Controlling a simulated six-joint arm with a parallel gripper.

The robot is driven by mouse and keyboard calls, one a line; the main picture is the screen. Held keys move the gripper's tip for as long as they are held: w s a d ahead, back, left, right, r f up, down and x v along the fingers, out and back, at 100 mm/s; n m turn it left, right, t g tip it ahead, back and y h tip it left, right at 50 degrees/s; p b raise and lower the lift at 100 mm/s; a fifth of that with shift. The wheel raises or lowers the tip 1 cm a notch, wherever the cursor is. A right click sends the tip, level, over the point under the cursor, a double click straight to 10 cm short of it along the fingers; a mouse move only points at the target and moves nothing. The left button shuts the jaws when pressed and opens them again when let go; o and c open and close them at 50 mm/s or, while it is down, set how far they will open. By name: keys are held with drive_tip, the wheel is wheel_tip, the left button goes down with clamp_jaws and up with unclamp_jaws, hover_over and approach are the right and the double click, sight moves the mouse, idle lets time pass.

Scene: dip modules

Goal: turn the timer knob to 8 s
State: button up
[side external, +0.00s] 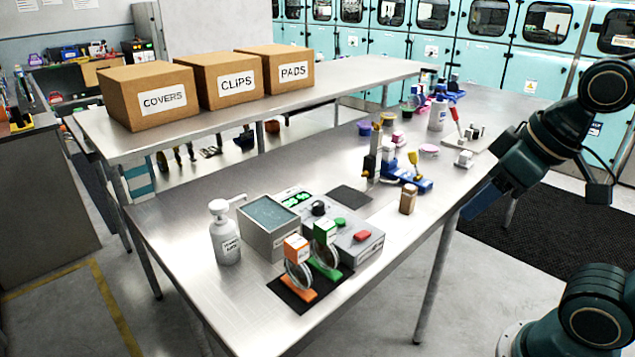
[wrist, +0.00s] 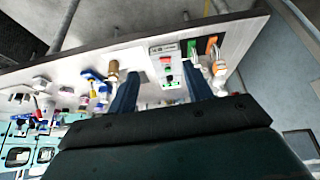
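The grey timer box (side external: 365,250) sits on the steel bench in the side view, with a green lit display (side external: 297,199), a black knob (side external: 318,208), a green button (side external: 340,222) and a red button (side external: 362,236). The knob's pointer and scale are too small to read. In the wrist view the box (wrist: 157,52) shows small between my fingers, in the distance. My gripper (wrist: 162,72) is open and empty, its two blue fingers wide apart. In the side view my gripper (side external: 484,204) hangs off the bench's right edge, well apart from the box.
A grey tank (side external: 270,238) and a white bottle (side external: 225,240) stand left of the box. Orange and green holders (side external: 298,272) with rings stand in front on a black mat. A tan block (side external: 408,199) and a blue fixture (side external: 412,180) stand to the right. Cartons (side external: 150,95) fill the rear shelf.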

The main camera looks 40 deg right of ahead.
drive_tip(key=w+r+n+g, duration=0.2)
drive_tip(key=w+r+n, duration=0.2)
drive_tip(key=w, duration=0.5)
drive_tip(key=n+g, duration=0.4)
drive_tip(key=n, duration=0.7)
hover_over(318, 203)
wheel_tip(318, 203, down, 7)
wheel_tip(318, 203, down, 14)
drive_tip(key=shift+r, duration=0.1)
drive_tip(key=shift+c, duration=0.4)
